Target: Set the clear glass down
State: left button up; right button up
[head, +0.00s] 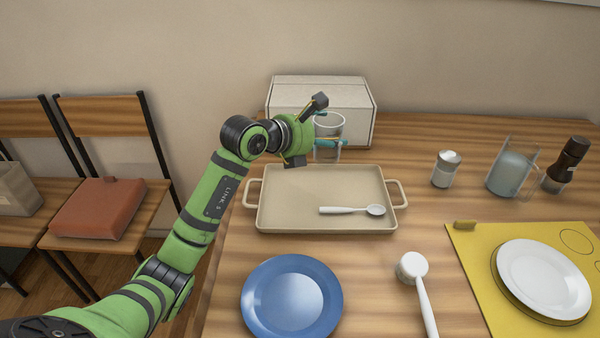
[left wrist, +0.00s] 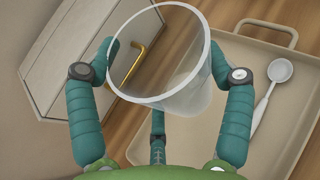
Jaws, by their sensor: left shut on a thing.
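The clear glass (head: 329,124) is upright, held at the back edge of the beige tray (head: 262,205), in front of the white box. My left gripper (head: 328,143) has its teal fingers shut around the glass. I cannot tell whether the glass base touches anything. My right gripper is not in view.
A white spoon (head: 345,210) lies in the tray. The white box (head: 350,92) stands behind. A blue plate (head: 292,297), a white ladle (head: 412,267), a shaker (head: 446,168), a jug (head: 510,172), a dark mill (head: 568,163) and a white plate (head: 543,278) on a yellow mat (head: 480,250) surround it.

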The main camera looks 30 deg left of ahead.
pick_arm(q)
jog(key=s+a+f, duration=0.1)
jog(key=a+f, duration=0.1)
jog(key=s+a+f, duration=0.1)
jog(key=a+f, duration=0.1)
jog(key=f, duration=0.1)
jog(key=a+f, duration=0.2)
jog(key=shift+s+a+f+b, duration=0.15)
jog(key=shift+s+a+b, duration=0.15)
jog(key=shift+s+a, duration=0.1)
jog(key=shift+f, duration=0.35)
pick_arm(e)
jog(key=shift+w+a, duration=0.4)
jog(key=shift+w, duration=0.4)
pick_arm(q)
jog(key=shift+f, duration=0.15)
jog(key=o, duration=1.2)
jog(key=shift+f, duration=0.1)
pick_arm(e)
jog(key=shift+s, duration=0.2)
